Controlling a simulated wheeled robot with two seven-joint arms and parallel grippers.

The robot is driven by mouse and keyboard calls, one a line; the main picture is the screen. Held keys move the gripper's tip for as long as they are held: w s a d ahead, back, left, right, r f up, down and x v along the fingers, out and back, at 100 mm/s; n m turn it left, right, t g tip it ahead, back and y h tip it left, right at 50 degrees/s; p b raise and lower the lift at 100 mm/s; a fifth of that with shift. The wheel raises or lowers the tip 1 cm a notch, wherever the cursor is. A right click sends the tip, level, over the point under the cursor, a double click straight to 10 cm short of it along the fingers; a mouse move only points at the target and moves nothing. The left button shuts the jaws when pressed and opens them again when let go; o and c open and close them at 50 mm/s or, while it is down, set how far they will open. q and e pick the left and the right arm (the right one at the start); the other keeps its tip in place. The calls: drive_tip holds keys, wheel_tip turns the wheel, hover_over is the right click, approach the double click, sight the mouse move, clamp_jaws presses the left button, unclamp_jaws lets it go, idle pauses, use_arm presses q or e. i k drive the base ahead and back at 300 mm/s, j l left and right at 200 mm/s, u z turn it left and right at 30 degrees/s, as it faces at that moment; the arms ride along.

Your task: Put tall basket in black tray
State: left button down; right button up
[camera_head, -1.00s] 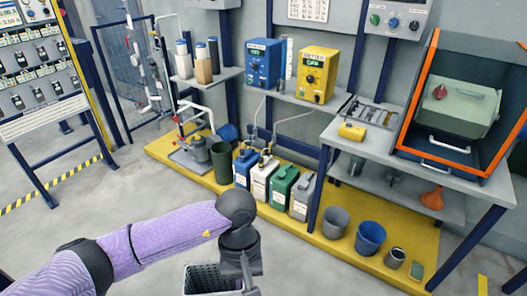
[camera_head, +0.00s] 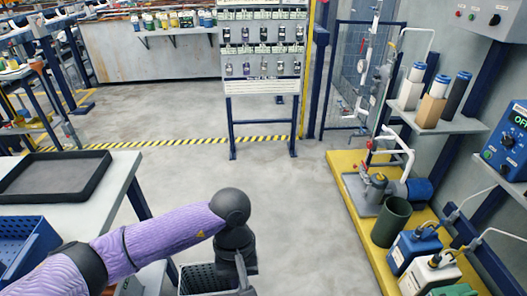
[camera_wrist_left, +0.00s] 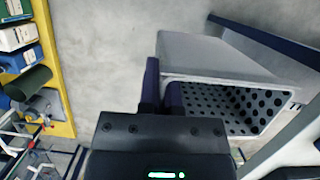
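The tall basket (camera_head: 205,279) is a grey, perforated container at the bottom centre of the head view, cut off by the frame edge. It also shows in the left wrist view (camera_wrist_left: 215,52), with its holed inside facing the camera. My left gripper (camera_wrist_left: 161,85) is shut on the basket's wall, one finger on each side, and holds it up in front of me. In the head view my left gripper (camera_head: 243,274) is at the basket's right side. The black tray (camera_head: 55,173) lies flat and empty on the table at the left. My right gripper is not in view.
A blue basket (camera_head: 25,245) stands in front of the tray on the grey table (camera_head: 118,185). Open floor lies ahead. A yellow platform (camera_head: 352,215) with a green bin (camera_head: 391,222) and several canisters is at the right. A panel stand (camera_head: 262,86) stands behind.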

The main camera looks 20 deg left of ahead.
sight(65, 179)
drive_tip(key=i+j+u, duration=0.1)
drive_tip(key=u, duration=0.4)
drive_tip(key=i+l+u, duration=0.1)
drive_tip(key=i+u, duration=0.25)
drive_tip(key=u, duration=0.15)
drive_tip(key=i+l+u, duration=0.1)
drive_tip(key=u, duration=0.35)
drive_tip(key=i+l+u, duration=0.2)
drive_tip(key=u, duration=0.3)
drive_tip(key=i+l+u, duration=0.25)
drive_tip(key=u, duration=0.25)
